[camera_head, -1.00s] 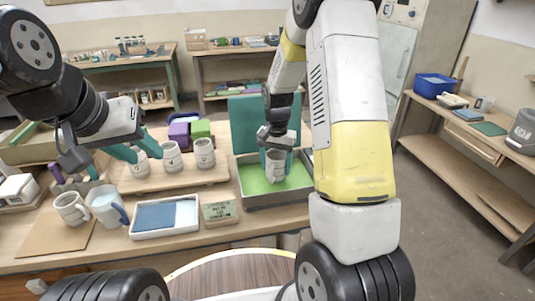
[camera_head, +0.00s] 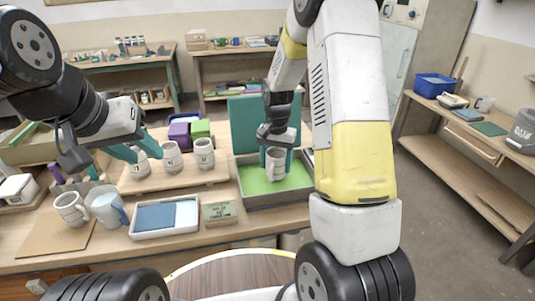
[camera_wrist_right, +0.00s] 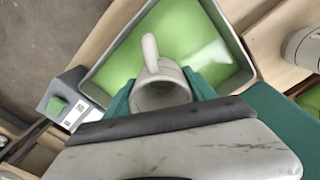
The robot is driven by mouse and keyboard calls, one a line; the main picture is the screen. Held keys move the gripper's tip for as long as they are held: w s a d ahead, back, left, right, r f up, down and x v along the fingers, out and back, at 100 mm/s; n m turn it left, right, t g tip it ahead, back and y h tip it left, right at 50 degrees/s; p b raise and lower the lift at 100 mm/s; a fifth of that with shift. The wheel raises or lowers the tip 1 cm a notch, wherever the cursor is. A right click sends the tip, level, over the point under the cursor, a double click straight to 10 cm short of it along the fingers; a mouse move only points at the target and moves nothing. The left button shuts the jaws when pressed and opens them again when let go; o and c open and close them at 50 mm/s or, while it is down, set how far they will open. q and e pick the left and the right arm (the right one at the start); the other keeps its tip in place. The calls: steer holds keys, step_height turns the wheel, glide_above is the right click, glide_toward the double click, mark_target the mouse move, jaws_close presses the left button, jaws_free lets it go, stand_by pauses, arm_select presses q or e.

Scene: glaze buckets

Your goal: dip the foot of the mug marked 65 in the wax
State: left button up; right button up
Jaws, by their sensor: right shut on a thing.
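My right gripper (camera_head: 276,154) is shut on a pale grey mug (camera_head: 275,167) and holds it upright over the tray (camera_head: 243,196) of green wax (camera_head: 262,184). In the right wrist view the mug (camera_wrist_right: 160,94) sits between the teal fingers, its handle pointing to the far side of the tray. The mug's foot is hidden there, and I cannot tell whether it touches the wax. I cannot read the mark on it. My left gripper (camera_head: 108,161) is open and empty, left of the row of mugs.
Several marked mugs, one at the right end (camera_head: 204,153), stand on a wooden board (camera_head: 190,180). A teal panel (camera_head: 245,112) stands behind the wax.

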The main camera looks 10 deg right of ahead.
step_height(320, 180, up, 7)
steer(key=shift+f, duration=0.15)
stand_by(0.4)
steer(key=shift+s, duration=0.1)
stand_by(0.4)
